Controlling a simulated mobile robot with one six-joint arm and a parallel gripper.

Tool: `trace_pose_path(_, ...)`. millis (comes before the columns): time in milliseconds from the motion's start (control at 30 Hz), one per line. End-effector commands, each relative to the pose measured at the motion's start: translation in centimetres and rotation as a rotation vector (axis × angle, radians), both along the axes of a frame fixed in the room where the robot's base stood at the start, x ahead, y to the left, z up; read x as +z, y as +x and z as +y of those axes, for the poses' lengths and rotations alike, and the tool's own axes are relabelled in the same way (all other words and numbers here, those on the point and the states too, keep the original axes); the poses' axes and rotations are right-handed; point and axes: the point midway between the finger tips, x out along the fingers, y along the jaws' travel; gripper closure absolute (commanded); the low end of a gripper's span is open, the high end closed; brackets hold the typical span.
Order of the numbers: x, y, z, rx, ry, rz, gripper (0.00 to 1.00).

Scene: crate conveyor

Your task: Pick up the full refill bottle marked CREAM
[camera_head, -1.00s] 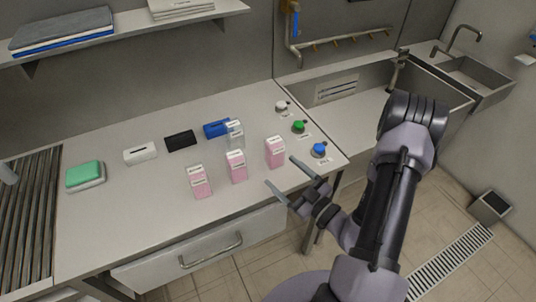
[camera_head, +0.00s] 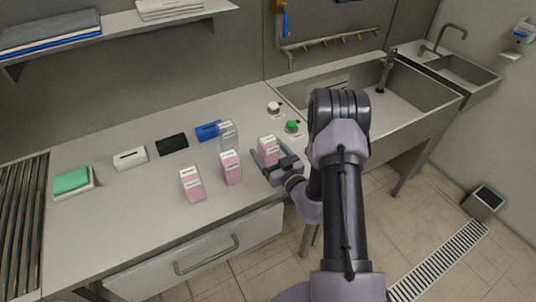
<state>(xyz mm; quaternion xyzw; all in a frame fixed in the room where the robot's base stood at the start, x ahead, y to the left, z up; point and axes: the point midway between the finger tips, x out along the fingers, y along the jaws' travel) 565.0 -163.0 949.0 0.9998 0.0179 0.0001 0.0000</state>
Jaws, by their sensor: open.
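Three pink-filled bottles with white labels stand upright on the counter: a left one (camera_head: 192,185), a middle one (camera_head: 231,168) and a right one (camera_head: 268,150). A clear, empty-looking bottle (camera_head: 228,134) stands behind the middle one. The label print is too small to read, so I cannot tell which is marked CREAM. My gripper (camera_head: 263,163) is open at the right pink bottle, its fingers low at the near side of it. I cannot tell whether the fingers touch it or are around it.
A blue box (camera_head: 208,131), a black box (camera_head: 172,144) and a white box (camera_head: 130,157) stand behind the bottles. A green sponge (camera_head: 71,181) lies left. White (camera_head: 273,107) and green (camera_head: 292,126) knobs are near the sink (camera_head: 399,105). The front counter is clear.

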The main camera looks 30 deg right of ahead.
Motion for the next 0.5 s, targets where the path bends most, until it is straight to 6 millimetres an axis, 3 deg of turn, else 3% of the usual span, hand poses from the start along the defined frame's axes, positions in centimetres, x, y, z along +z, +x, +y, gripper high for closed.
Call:
trace_pose_path(233,0.05,0.54,0.01,0.000,0.000,0.000,0.22)
trace_pose_path(500,0.03,0.50,0.01,0.000,-0.001,0.001,0.73)
